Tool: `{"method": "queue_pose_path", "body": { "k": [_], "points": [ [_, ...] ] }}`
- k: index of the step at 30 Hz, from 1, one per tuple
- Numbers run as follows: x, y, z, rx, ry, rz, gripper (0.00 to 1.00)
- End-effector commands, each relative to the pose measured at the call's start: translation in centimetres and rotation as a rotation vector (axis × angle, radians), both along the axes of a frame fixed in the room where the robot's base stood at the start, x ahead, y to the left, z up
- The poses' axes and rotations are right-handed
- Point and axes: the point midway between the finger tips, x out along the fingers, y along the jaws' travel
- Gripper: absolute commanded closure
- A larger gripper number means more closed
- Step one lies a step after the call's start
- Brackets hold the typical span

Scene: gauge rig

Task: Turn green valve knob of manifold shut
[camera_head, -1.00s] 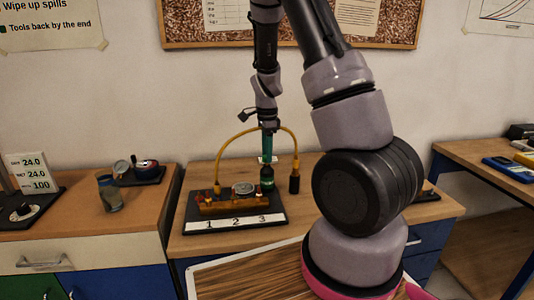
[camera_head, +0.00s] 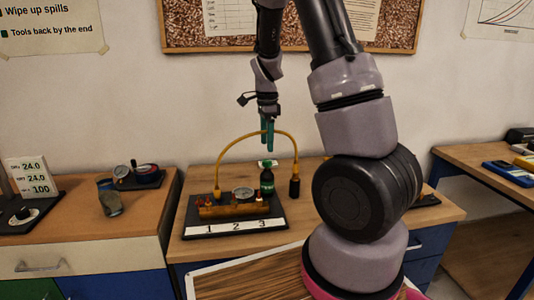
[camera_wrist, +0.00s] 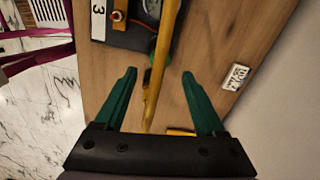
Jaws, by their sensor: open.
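The manifold (camera_head: 225,210) is a brass-coloured block on a black base, with a round gauge (camera_head: 243,193) on it and a strip marked 1, 2, 3 (camera_head: 235,227) in front. Small reddish fittings show on its top. My gripper (camera_head: 267,147) points down above the manifold's right rear, by the top of the arched yellow hose (camera_head: 228,148). In the wrist view my gripper (camera_wrist: 158,75) is open, its green fingers apart with nothing held. The hose (camera_wrist: 160,65) crosses between them in the picture; depth is unclear.
A small white tag (camera_wrist: 235,77) lies on the bench. A jar (camera_head: 109,196) and a gauge device (camera_head: 146,174) are on the left bench.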

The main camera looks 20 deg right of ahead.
Motion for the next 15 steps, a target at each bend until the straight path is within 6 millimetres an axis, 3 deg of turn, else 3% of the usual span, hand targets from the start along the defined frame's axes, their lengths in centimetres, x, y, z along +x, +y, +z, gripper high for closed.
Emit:
{"method": "queue_pose_path", "body": {
  "k": [6,15],
  "points": [
    [0.1,0.0,3.6,0.0,-0.003,0.0,0.28],
    [0.0,0.0,4.6,-0.001,0.001,-0.001,0.28]
  ]
}}
